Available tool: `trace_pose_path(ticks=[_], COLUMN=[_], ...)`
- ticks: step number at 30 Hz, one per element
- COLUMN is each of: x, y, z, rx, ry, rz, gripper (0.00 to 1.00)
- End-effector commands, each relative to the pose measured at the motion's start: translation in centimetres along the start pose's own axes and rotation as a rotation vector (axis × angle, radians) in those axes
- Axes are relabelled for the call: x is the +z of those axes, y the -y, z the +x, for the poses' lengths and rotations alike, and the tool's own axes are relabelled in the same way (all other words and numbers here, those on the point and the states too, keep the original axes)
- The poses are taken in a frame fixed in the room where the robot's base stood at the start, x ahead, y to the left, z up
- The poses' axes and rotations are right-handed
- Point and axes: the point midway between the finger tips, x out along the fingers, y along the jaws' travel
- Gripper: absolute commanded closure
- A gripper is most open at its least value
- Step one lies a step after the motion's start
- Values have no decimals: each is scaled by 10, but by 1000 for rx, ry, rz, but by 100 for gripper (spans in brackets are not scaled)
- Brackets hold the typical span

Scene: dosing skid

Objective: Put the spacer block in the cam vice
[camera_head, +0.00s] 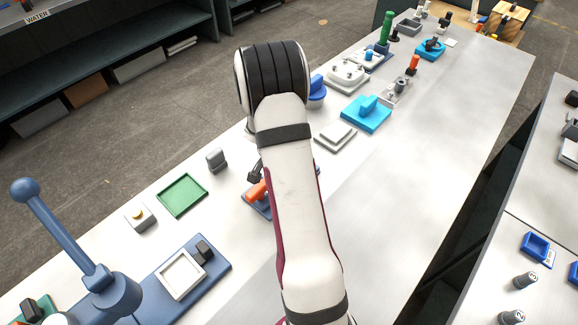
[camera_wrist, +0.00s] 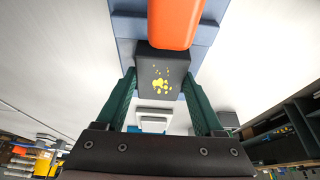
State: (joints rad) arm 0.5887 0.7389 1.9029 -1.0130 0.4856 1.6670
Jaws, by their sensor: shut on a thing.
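The spacer block (camera_wrist: 160,73) appears as a dark block with yellow specks in the wrist view. The green fingers of my gripper (camera_wrist: 158,88) are shut on its two sides. The cam vice shows a blue base (camera_wrist: 126,26) and a thick orange lever (camera_wrist: 174,20), just beyond the block. The block overlaps the base in this view; I cannot tell whether it touches or is seated. In the head view the orange lever (camera_head: 257,191) and blue base (camera_head: 252,205) show left of my arm. My arm hides the rest of the vice and most of my gripper.
A grey upright block (camera_head: 216,159) and a green tray (camera_head: 182,195) stand left of the vice. A white stepped block (camera_head: 335,135) and a light-blue fixture (camera_head: 366,114) are to its right. A blue lever press (camera_head: 110,290) stands at front left. The bench right of my arm is clear.

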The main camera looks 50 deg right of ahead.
Motion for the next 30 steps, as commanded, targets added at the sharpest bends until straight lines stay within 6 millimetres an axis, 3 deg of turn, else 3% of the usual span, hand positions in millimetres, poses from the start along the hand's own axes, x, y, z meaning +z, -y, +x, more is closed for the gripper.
trace_pose_path(ticks=[1, 2, 6, 17, 30], x=[0, 1, 0, -1, -1], y=[0, 0, 0, 0, 1], z=[1, 2, 1, -5, -108], rx=[0, 1, 0, -2, -3], ry=[0, 0, 0, -1, -3], rz=[0, 0, 0, -2, 0], gripper=[100, 27, 2, 1, 1])
